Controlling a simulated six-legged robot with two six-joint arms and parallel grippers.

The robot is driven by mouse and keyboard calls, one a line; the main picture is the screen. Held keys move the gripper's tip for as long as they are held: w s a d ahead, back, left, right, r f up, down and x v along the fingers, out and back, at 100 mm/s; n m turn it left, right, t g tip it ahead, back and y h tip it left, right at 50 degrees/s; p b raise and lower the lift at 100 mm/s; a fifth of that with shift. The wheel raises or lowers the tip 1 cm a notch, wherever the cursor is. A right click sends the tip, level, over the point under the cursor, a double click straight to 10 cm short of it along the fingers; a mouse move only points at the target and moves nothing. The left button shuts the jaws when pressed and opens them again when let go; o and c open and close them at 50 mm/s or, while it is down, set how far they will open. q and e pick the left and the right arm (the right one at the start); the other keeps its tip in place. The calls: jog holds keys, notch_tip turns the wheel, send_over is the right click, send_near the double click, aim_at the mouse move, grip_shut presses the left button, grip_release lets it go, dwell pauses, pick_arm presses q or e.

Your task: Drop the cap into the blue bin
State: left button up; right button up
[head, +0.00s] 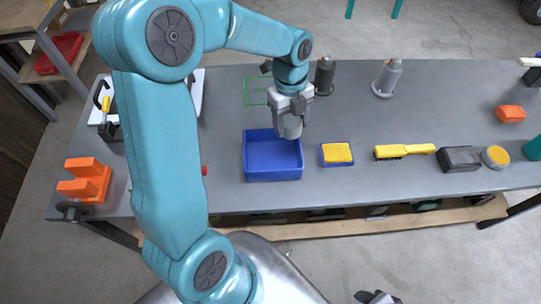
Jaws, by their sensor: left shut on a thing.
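The blue bin (272,174) is an open-topped box on the grey workbench, near the middle of the head view. My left gripper (290,112) points down above the bin's back right corner. It is shut on a grey, round piece, which I take to be the cap (291,129). The cap overlaps the bin's back right rim in the picture; its exact height over the bin is hard to judge. My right gripper (378,298) shows only in part at the bottom edge, and its jaws cannot be made out.
Right of the bin are a yellow sponge (337,153) in a blue tray, a yellow brush (404,151) and a dark block (460,158). Bench space between the spools and brush is clear.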

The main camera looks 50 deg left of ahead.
pick_arm(q)
jog(key=m, duration=0.1)
jog(key=s+a+m, duration=0.1)
jog(key=m, duration=0.1)
jog(key=a+f+m, duration=0.1)
jog(key=m, duration=0.1)
jog(key=shift+s+a+g, duration=0.15)
jog(key=shift+s+g, duration=0.15)
jog(key=shift+g, duration=0.1)
notch_tip(320, 180, down, 6)
jog(key=b, duration=0.5)
jog(key=shift+r, duration=0.1)
jog(key=o, duration=1.1)
jog(key=r, duration=0.5)
jog(key=w+a+r, duration=0.1)
jog(key=r, duration=0.4)
jog(key=a+r+p, duration=0.1)
jog(key=r, duration=0.5)
jog(key=shift+w, duration=0.3)
jog(key=shift+d, duration=0.1)
